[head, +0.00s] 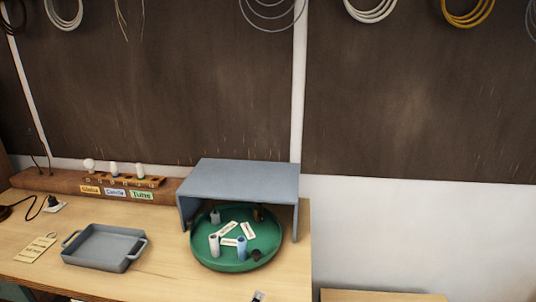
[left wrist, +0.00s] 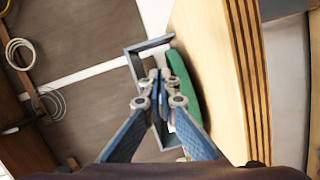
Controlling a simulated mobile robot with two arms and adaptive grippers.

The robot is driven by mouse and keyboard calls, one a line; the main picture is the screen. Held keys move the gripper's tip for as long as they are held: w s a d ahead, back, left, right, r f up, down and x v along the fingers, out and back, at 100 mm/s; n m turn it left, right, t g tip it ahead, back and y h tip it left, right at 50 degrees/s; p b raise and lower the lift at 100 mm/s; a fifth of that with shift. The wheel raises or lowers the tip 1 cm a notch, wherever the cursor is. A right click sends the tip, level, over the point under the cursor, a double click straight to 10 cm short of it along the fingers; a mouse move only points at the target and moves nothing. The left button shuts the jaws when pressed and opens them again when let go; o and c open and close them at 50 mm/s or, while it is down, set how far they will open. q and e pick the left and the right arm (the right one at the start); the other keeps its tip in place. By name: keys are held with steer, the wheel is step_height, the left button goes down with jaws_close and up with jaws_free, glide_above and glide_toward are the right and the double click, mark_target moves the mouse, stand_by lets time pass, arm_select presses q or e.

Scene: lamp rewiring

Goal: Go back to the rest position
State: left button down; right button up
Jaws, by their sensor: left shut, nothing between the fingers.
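My left gripper (head: 258,296) barely shows at the bottom edge of the head view, in front of the workbench. In the left wrist view its fingers (left wrist: 158,78) are shut with nothing between them. Beyond the fingertips in that view are the grey shelter (left wrist: 135,62) and the green round tray (left wrist: 184,88), apart from the gripper as far as I can tell. My right gripper is in neither view.
On the bench (head: 165,275) stand a grey-blue shelter (head: 240,180) over a green tray (head: 235,265) with small bottles and labels, and a grey handled tray (head: 103,248). A bulb rack (head: 125,180) stands behind. Right of the bench is a white wall (head: 400,230).

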arm_select(q)
steer(key=s+a+f+m+g, duration=0.3)
steer(key=s+f+m+g, duration=0.35)
steer(key=s+m, duration=0.4)
steer(key=s+a+f+m+g+y, duration=0.3)
steer(key=s+a+g+y, duration=0.25)
steer(key=s+a, duration=1.05)
steer(key=s+d+f+g+b, duration=0.1)
steer(key=s+f+b, duration=0.1)
steer(key=f, duration=1.2)
steer(key=s+d+f+g+b, duration=0.1)
steer(key=f, duration=1.3)
steer(key=s+a+f+g+b, duration=0.1)
steer(key=s+a+f+b, duration=0.1)
steer(key=s+f, duration=1.5)
step_height(320, 180, down, 2)
steer(key=shift+s+a+f+b, duration=0.1)
steer(key=shift+s+a+b, duration=0.2)
steer(key=shift+s+a, duration=0.1)
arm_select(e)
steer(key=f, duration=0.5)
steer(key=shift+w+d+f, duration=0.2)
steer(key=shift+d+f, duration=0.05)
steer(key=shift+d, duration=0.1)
arm_select(q)
steer(key=shift+m, duration=0.25)
